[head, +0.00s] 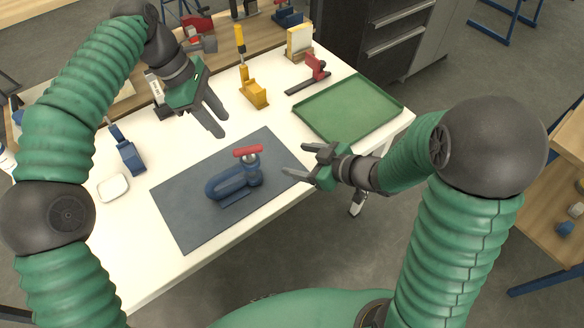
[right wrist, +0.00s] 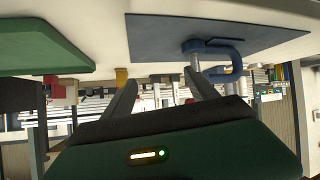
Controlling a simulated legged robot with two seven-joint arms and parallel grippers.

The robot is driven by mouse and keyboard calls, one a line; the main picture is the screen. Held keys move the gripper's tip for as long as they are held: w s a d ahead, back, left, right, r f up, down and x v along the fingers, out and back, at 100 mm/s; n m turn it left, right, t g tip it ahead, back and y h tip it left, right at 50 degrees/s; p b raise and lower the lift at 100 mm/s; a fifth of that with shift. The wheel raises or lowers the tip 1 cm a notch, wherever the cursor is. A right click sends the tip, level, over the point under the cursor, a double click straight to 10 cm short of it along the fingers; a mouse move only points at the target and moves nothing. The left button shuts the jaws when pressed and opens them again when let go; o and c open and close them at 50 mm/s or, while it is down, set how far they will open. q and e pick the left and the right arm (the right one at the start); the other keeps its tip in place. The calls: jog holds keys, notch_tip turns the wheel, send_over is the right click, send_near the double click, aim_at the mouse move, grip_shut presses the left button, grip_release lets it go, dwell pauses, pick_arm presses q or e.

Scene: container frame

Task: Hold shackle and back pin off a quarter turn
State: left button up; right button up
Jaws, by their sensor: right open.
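A blue shackle (head: 228,182) stands on a dark grey mat (head: 185,215) in the middle of the table. A pin with a red cross handle (head: 248,151) sits at its upper right end. My left gripper (head: 221,121) is open and empty, above the table behind the shackle. My right gripper (head: 294,160) is open and empty, to the right of the shackle, apart from it. In the right wrist view the picture is upside down; the shackle (right wrist: 213,47) shows beyond the right finger, on the mat (right wrist: 160,35). The pin's thread is hidden.
A green tray (head: 350,108) lies at the right of the table. A yellow tool (head: 253,92), a red clamp (head: 315,70) and a blue tool (head: 127,152) stand around the mat. A small white dish (head: 113,187) is at the left. The front left table top is clear.

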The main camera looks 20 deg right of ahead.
aim_at(242, 166)
jog(key=s+a+r+n+g+y, duration=0.1)
jog(key=s+a+n+y, duration=0.1)
jog(key=s+a+y, duration=0.15)
jog(key=x, duration=1.4)
jog(key=shift+w+a, duration=0.15)
jog(key=shift+w, duration=0.25)
jog(key=shift+w+a+f+y, duration=0.2)
jog(key=shift+w+a+y, duration=0.05)
jog(key=shift+w, duration=0.1)
pick_arm(q)
jog(key=shift+s+d, duration=0.1)
jog(key=shift+d, duration=0.55)
pick_arm(e)
jog(key=shift+a, duration=0.15)
pick_arm(q)
jog(key=shift+a, duration=0.1)
pick_arm(e)
jog(key=shift+a, duration=0.1)
jog(key=c, duration=0.5)
grip_shut()
